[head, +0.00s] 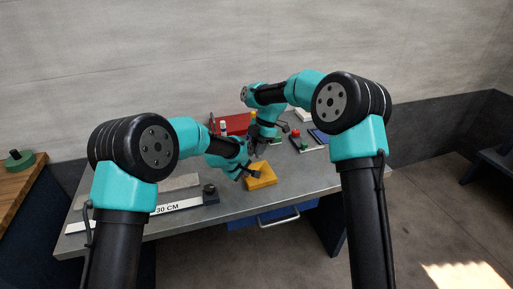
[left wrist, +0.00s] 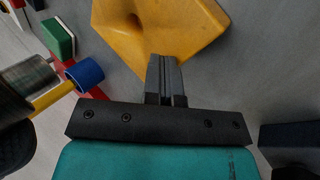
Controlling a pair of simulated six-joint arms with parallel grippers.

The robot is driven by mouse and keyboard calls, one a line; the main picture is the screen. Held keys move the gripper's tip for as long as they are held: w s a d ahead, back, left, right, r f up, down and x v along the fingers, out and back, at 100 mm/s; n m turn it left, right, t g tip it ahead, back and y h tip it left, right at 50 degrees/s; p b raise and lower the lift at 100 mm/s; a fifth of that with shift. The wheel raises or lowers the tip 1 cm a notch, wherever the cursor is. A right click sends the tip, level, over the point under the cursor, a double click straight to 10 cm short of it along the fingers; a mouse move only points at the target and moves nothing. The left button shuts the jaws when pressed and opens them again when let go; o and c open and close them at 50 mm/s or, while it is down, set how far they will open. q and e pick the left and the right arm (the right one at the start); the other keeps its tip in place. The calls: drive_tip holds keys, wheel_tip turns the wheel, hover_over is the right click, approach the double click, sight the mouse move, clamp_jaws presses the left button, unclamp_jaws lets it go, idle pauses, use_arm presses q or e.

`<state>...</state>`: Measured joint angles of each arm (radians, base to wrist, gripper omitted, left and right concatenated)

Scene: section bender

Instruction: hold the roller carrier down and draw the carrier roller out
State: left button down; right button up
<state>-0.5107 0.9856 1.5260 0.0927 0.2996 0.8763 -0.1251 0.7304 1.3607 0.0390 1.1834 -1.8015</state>
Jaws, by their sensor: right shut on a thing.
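The roller carrier, a yellow block (head: 261,179), lies on the grey bench in the head view. In the left wrist view the carrier (left wrist: 155,30) shows a dark hole. My left gripper (head: 257,174) has its fingers together over the near edge of the carrier; the fingers (left wrist: 165,62) hold nothing between them, and I cannot tell whether they touch it. My right gripper (head: 254,153) is behind the left one, low beside the carrier, and shut. A grey metal cylinder (left wrist: 28,78), seemingly the carrier roller, shows at the left wrist view's left edge. Its contact with the right gripper is hidden.
A steel rule marked 30 CM (head: 181,207) and a grey bar (head: 180,182) lie on the left of the bench. A red unit (head: 236,122) stands at the back. A red button (head: 296,133) and a dark blue tablet (head: 318,136) are at the right. The front right bench is clear.

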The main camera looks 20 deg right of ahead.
use_arm(q)
drive_tip(key=shift+r, duration=2.5)
